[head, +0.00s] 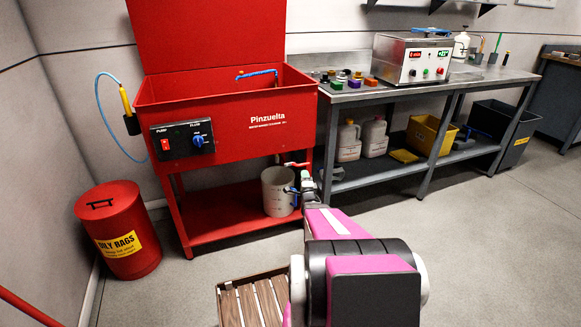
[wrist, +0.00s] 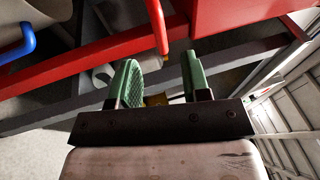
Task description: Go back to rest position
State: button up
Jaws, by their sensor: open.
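My gripper (wrist: 158,78) shows in the wrist view with its two green ribbed fingers apart. A slim red bar (wrist: 156,22) comes down from the top edge and ends just beyond the gap between the fingers. A small brass-coloured piece (wrist: 156,99) shows between the finger bases; I cannot tell what it belongs to. In the head view my arm reaches forward, with its far end low in front of the red parts washer (head: 228,151), near the white bucket (head: 272,192). The fingers are small there, and I cannot tell whether they touch anything.
The washer's lower red shelf (head: 222,226) holds the bucket. A red oily-rags bin (head: 121,262) stands at left. A metal workbench (head: 346,94) with a control box (head: 408,60) is at right. A slatted wooden platform (head: 250,302) lies beside my arm. Floor at right is clear.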

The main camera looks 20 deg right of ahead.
jog(key=s+a+n+g+y, duration=0.2)
jog(key=s+a+n+g, duration=0.5)
jog(key=a+n+g, duration=0.5)
jog(key=s+a+r+n+g+y, duration=0.1)
jog(key=s+a+n+g, duration=0.3)
jog(key=s, duration=0.5)
jog(key=s+a+r+n+g, duration=0.4)
jog(key=s+a, duration=0.3)
jog(key=s, duration=0.2)
jog(key=shift+r+n+y, duration=0.3)
jog(key=shift+y, duration=0.1)
